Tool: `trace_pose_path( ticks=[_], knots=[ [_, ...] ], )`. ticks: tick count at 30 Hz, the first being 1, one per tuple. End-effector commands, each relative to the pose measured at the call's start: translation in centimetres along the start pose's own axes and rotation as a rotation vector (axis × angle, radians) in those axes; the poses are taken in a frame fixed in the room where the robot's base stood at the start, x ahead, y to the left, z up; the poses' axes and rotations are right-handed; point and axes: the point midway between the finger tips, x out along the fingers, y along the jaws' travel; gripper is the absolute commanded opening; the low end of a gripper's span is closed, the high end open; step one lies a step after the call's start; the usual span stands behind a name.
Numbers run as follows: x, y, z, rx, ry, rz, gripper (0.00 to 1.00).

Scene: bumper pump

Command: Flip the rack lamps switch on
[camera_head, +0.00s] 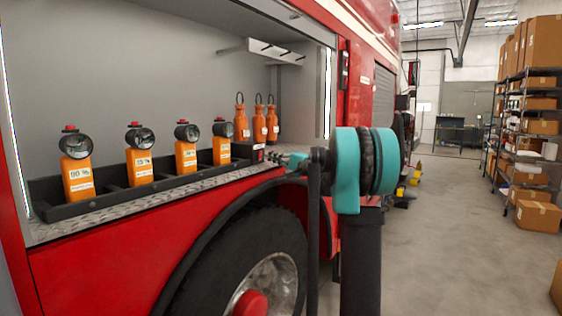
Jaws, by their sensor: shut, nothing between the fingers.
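A small dark box (243,150) with a red part on top stands at the right end of the lamp rack; it looks like the switch box, but its lever and position are too small to tell. The black rack (105,192) holds several orange lamps (79,180) with dark round heads, red tops and white labels. My gripper (276,157) is shut and empty, just right of the dark box and close to it. Whether it touches the box I cannot tell. My teal and black arm hides what is behind it.
Three orange bottles (257,122) stand behind the box in the compartment. A white bracket (270,50) juts from the back wall above. The metal sill (150,196) runs along the front, over the red truck side and wheel (245,265). Clear floor (450,230) lies at right, before shelves with cartons.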

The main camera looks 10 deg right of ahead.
Motion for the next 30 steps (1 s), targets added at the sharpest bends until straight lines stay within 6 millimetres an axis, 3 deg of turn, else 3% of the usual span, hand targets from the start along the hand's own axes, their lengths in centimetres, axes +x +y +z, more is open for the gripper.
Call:
trace_pose_path(
  ticks=[6, 30],
  knots=[
    [1.6, 0.0, 0.0, 0.000, -0.001, 0.000, 0.00],
    [2.4, -0.2, 0.0, 0.000, -0.001, 0.074, 0.00]
  ],
)
